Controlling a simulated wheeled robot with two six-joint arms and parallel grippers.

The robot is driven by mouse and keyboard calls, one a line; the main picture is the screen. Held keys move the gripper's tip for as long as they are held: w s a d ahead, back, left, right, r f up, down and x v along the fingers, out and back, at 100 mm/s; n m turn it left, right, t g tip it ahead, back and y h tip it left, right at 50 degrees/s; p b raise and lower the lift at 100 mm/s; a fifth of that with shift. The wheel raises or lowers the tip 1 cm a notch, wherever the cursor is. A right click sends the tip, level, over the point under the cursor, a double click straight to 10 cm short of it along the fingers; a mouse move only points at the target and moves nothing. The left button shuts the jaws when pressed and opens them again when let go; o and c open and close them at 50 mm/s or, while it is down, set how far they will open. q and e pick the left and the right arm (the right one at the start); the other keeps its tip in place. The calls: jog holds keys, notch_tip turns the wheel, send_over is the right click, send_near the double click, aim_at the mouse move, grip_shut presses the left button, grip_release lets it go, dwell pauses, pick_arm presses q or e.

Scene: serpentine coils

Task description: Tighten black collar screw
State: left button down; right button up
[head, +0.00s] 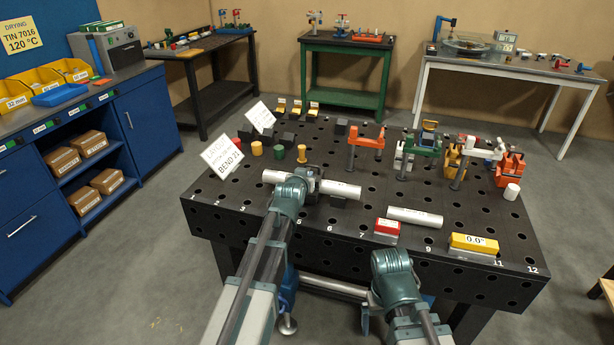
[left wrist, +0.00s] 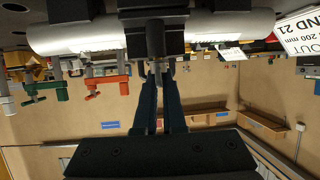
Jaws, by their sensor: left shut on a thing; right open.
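A white tube (head: 338,188) lies across the left half of the black perforated table, with a black collar (head: 312,177) around it; in the left wrist view the tube (left wrist: 85,38) spans the top, upside down. The dark collar screw (left wrist: 156,40) sticks out from the collar. My left gripper (left wrist: 158,72) is shut on the screw, its two fingers close together on either side of it. In the head view my left gripper (head: 300,182) is at the collar, its fingertips mostly hidden by my arm. My right gripper (head: 392,268) is low in front of the table, away from the tube, fingers hidden there.
A second white tube (head: 417,217), a red block (head: 387,228) and a yellow level reading 0.0 (head: 474,243) lie near the front edge. Orange and green clamps (head: 367,142) stand behind. White sign cards (head: 222,156) and coloured pegs (head: 279,152) stand at the back left.

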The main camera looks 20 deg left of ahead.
pick_arm(q)
jog(key=shift+w+a+m+g+h, duration=0.1)
jog(key=shift+m+g+h, duration=0.15)
jog(key=shift+m+h, duration=1.1)
jog(key=shift+w+a+m+g+h, duration=0.1)
jog(key=shift+m+g+h, duration=0.15)
jog(key=shift+m+h, duration=1.1)
jog(key=m+g+h, duration=0.2)
jog(key=m+h, duration=0.2)
jog(key=shift+g+h, duration=0.4)
jog(key=m+g+h, duration=0.3)
jog(key=m+g, duration=0.2)
jog(key=shift+s+d+m+g+h, duration=0.15)
jog(key=shift+m+g+h, duration=0.35)
jog(key=shift+m+g, duration=1)
jog(key=shift+g, duration=0.3)
jog(key=c, duration=1)
grip_release()
